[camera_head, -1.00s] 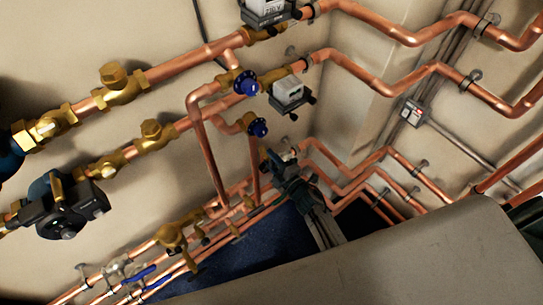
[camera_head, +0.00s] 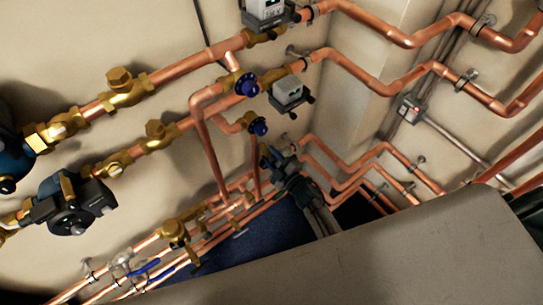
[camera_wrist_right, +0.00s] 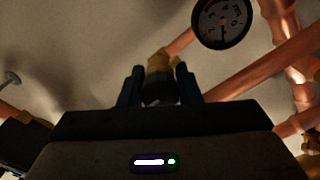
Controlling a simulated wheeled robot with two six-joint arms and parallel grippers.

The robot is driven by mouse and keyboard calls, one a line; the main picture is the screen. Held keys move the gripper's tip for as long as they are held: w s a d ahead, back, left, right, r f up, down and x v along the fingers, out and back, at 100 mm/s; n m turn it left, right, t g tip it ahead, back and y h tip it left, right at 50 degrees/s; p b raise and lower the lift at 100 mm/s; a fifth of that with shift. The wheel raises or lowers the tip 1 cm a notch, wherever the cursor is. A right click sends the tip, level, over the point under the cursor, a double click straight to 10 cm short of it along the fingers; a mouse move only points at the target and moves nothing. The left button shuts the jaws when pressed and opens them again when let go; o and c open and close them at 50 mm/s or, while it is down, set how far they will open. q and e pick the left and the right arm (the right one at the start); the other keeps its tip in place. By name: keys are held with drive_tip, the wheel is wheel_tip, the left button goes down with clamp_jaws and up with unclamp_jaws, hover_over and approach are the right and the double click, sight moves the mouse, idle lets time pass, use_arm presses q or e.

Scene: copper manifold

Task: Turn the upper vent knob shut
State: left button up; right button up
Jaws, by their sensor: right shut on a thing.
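My right gripper (camera_head: 270,158) reaches up from the lower right to the pipes near the wall corner in the head view. In the right wrist view its two fingers (camera_wrist_right: 159,88) are shut on a dark knob (camera_wrist_right: 160,93). The knob sits on a brass fitting (camera_wrist_right: 159,61), joined to a copper pipe. In the head view the gripper hides the held knob, so I cannot tell there which vent it belongs to. My left gripper is not in view.
A round gauge (camera_wrist_right: 222,22) is close to the right finger in the wrist view. Copper pipes run around the gripper. A blue-handled valve (camera_head: 146,267) and a dark pump (camera_head: 72,208) are at the left. A small grey box (camera_head: 411,109) is on the right wall.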

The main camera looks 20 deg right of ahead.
drive_tip(key=o, duration=1)
drive_tip(key=shift+c, duration=0.2)
drive_tip(key=shift+s, duration=0.1)
drive_tip(key=b+v, duration=0.2)
drive_tip(key=v, duration=0.8)
drive_tip(key=shift+s, duration=0.3)
drive_tip(key=shift+d, duration=0.1)
